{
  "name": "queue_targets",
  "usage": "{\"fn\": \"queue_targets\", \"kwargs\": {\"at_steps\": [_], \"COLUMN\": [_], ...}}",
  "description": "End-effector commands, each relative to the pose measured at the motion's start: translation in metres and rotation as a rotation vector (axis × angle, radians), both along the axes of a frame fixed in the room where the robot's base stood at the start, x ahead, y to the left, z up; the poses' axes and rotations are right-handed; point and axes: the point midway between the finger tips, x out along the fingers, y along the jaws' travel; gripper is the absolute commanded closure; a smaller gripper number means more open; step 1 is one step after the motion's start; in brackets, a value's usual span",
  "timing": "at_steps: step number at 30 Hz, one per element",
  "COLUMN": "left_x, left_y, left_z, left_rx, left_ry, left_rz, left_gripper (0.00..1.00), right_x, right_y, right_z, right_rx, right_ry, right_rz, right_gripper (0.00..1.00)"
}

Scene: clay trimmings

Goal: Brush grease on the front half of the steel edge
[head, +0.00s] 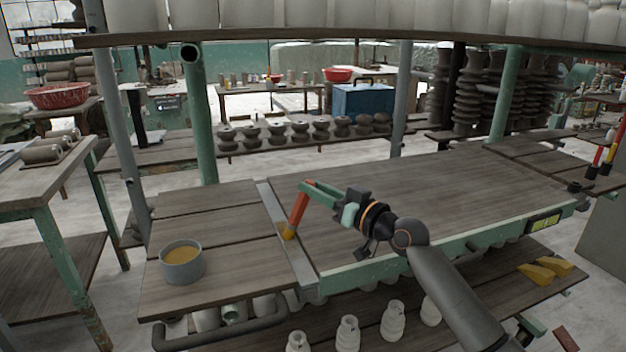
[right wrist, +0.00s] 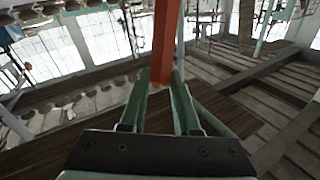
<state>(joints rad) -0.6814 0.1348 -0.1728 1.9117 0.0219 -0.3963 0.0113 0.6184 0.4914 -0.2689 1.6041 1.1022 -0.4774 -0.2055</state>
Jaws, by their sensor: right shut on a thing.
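The steel edge (head: 297,263) is a narrow grey strip running front to back between two wooden table sections. My right gripper (head: 305,188) is shut on a brush (head: 297,213) with an orange-red handle and holds it tilted, bristles down. The yellowish bristle tip is at the steel edge, around the middle of its length; I cannot tell if it touches. In the right wrist view the fingers pinch the red handle (right wrist: 163,45); the bristles are hidden there. A grey pot of yellow-brown grease (head: 182,274) stands on the left boards. My left gripper is not in view.
The wooden tabletop (head: 430,190) right of the strip is mostly clear. A spirit level (head: 544,222) shows on its green front frame. Green posts and an overhead shelf stand behind.

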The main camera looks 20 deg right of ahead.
Motion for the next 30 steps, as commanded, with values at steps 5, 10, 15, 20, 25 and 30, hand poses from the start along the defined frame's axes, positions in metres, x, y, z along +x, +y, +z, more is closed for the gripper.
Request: {"fn": "queue_targets", "kwargs": {"at_steps": [5, 10, 15, 20, 25, 30], "left_x": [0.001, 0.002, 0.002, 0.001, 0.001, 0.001], "left_y": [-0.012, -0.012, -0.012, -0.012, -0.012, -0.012], "left_z": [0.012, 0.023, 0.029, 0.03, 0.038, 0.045], "left_rx": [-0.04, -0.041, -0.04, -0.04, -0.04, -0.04], "left_ry": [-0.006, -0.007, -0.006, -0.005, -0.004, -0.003], "left_rz": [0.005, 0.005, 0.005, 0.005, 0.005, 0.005], "left_gripper": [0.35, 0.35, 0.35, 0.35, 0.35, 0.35], "right_x": [-0.007, -0.023, -0.035, -0.039, -0.05, -0.066], "right_y": [0.0, -0.001, -0.001, -0.002, -0.002, -0.003], "right_z": [-0.001, 0.002, 0.002, 0.002, 0.004, 0.003], "right_rx": [-0.003, -0.003, -0.002, 0.0, 0.0, 0.0], "right_ry": [0.006, 0.005, 0.003, 0.001, 0.0, 0.0], "right_rz": [0.0, 0.001, 0.001, 0.0, -0.001, 0.0], "right_gripper": [1.0, 1.0, 1.0, 1.0, 1.0, 1.0]}}
